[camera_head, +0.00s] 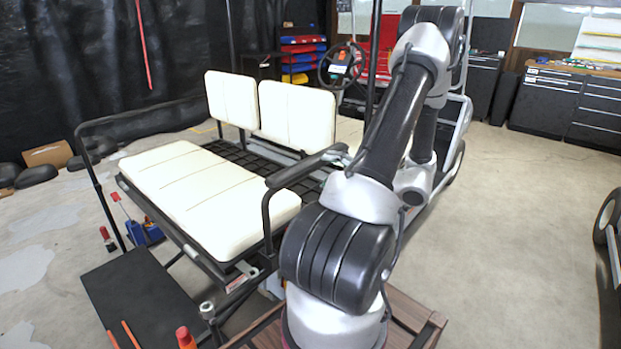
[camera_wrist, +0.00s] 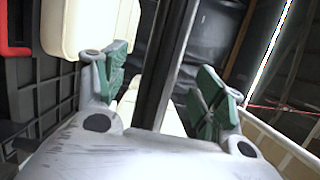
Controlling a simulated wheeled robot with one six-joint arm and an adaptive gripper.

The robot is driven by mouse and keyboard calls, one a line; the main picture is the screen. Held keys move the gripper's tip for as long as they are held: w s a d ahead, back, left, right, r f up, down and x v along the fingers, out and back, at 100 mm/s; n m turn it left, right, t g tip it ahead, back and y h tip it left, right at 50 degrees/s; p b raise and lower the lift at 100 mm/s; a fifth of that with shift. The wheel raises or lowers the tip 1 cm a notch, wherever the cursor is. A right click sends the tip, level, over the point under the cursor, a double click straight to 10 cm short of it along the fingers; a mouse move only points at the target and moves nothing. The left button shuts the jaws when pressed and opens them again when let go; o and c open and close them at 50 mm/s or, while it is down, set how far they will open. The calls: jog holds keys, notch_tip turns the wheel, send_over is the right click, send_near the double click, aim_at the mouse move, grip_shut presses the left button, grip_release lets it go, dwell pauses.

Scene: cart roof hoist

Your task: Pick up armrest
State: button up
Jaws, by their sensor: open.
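The armrest (camera_head: 300,168) is a black padded bar at the right end of the cream rear seat, with a bent black tube running down from its front end. In the wrist view a long dark bar (camera_wrist: 167,62), which looks like the armrest, runs between the fingers. My gripper (camera_wrist: 160,82) is open, with one green-padded finger on each side of this bar. Gaps show between the pads and the bar, so it is not gripped. In the head view my arm reaches over the cart's right side, and the gripper is mostly hidden near the armrest's far end.
The cream seat cushion (camera_head: 195,190) and backrests (camera_head: 297,113) lie left of the armrest. A black roof post stands close behind my arm. A black footplate (camera_head: 140,300) is at the front left. Open floor (camera_head: 520,220) lies to the right.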

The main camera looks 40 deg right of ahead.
aim_at(306, 165)
jog(key=x, duration=0.7)
jog(key=shift+w+a+r, duration=0.2)
jog(key=shift+w+a, duration=0.1)
jog(key=shift+w, duration=0.05)
grip_shut()
